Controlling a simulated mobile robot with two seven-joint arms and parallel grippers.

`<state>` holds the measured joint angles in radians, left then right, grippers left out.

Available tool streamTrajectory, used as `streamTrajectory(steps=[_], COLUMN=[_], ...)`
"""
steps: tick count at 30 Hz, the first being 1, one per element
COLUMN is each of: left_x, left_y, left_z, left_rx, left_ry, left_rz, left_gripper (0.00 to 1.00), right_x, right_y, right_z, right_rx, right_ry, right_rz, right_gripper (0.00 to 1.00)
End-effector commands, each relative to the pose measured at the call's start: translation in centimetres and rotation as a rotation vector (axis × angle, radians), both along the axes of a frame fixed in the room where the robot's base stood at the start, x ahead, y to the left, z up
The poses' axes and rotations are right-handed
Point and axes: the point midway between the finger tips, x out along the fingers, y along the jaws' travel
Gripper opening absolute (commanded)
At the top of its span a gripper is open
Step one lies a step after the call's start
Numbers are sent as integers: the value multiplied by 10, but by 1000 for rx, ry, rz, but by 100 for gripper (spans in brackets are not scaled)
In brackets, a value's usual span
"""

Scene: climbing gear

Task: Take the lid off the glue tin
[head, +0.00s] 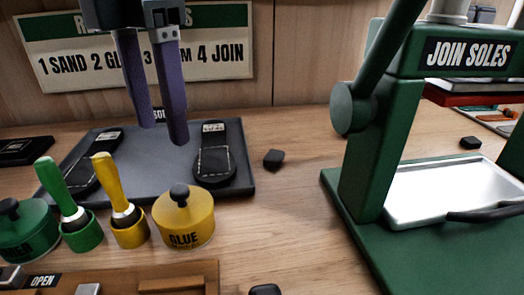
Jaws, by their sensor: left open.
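The yellow glue tin (185,226) stands on the wooden bench at the lower left of the head view, with "GLUE" on its front. Its yellow lid (182,208) with a black knob (179,193) is on top. My left gripper (166,135) hangs above and behind the tin, over the grey tray. Its two long purple fingers are apart, with nothing visible between them. The fingertips are clear of the knob. My right gripper is not in view.
A green tin (25,235) and brushes in green (82,232) and yellow (130,233) holders stand left of the glue tin. Behind is a grey tray (150,170) with soles. A green press (365,150) fills the right. The bench between tin and press is mostly clear.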

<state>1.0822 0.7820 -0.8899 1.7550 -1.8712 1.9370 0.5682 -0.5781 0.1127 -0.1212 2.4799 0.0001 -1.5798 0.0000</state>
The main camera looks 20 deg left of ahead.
Motion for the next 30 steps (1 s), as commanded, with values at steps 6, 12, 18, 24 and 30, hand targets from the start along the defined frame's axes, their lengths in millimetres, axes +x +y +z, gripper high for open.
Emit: streamTrajectory(steps=[6, 12, 18, 24, 30], left_x=[-1, -3, -3, -3, -3], left_y=[-1, -4, -5, -5, -5], left_z=[-29, -52, -80, -84, -83], left_rx=[-2, -4, -4, -5, -5], left_ry=[3, 6, 3, 0, 0], left_rz=[-2, -4, -3, -4, -5], left_gripper=[62, 62, 62, 62, 48], right_x=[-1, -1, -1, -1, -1], right_y=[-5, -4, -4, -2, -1], right_z=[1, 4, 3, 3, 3], right_rx=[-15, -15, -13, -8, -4], right_ry=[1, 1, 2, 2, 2], right_rz=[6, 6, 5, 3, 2], right_gripper=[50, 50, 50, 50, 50])
